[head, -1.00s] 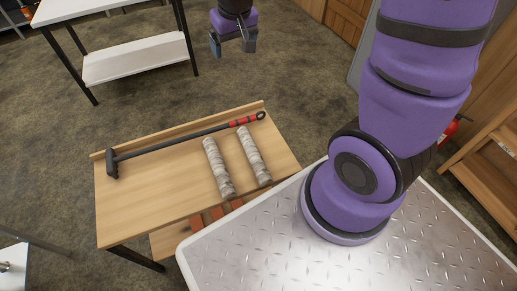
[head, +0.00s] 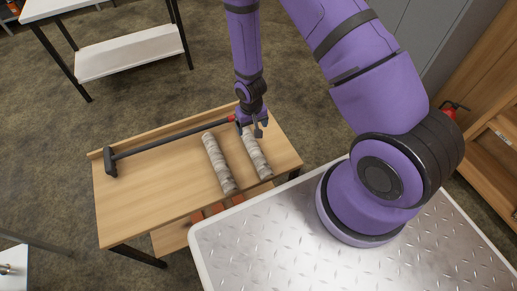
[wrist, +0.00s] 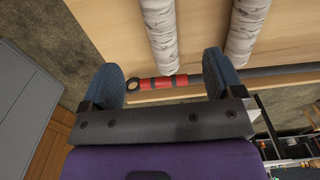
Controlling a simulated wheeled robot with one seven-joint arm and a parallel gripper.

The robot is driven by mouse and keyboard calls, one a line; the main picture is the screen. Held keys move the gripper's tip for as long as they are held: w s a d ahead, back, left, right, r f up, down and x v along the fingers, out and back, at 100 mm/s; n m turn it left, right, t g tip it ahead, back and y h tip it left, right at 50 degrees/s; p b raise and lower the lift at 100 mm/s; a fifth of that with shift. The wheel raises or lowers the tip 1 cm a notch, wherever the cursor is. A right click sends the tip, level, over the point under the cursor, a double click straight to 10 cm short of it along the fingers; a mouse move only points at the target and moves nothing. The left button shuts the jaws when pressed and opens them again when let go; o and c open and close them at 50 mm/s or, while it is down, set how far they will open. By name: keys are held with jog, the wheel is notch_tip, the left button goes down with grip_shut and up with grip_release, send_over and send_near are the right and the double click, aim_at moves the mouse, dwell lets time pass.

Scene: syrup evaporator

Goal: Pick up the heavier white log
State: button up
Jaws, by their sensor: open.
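Two white birch-like logs lie side by side on a wooden table (head: 140,192). The left log (head: 218,163) is fully visible in the head view. The right log (head: 258,157) is partly covered at its far end by my gripper (head: 253,127). In the wrist view both logs, one at the left (wrist: 161,35) and one at the right (wrist: 243,35), run away from my gripper (wrist: 170,85). My gripper is open, with nothing between its fingers. It hangs over the far ends of the logs. I cannot tell the logs' weights by sight.
A long dark-handled tool with a black head (head: 110,162) and red grip (wrist: 160,82) lies along the table's raised back edge. A metal-topped surface (head: 270,250) is in front. A white-topped table (head: 130,55) stands behind. The table's left half is mostly clear.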

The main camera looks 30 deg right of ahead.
aim_at(254, 145)
jog(key=f, duration=0.1)
jog(key=s+f, duration=0.1)
jog(key=f, duration=0.1)
jog(key=shift+s+d+f, duration=0.2)
jog(key=shift+s, duration=0.05)
notch_tip(254, 145, down, 5)
jog(key=shift+f, duration=0.1)
jog(key=shift+w+a+f, duration=0.1)
jog(key=shift+w+f, duration=0.1)
jog(key=shift+f, duration=1.15)
jog(key=shift+w+f, duration=0.15)
jog(key=shift+f, duration=1.15)
jog(key=shift+c, duration=0.5)
jog(key=c, duration=1.3)
jog(key=shift+r, duration=0.1)
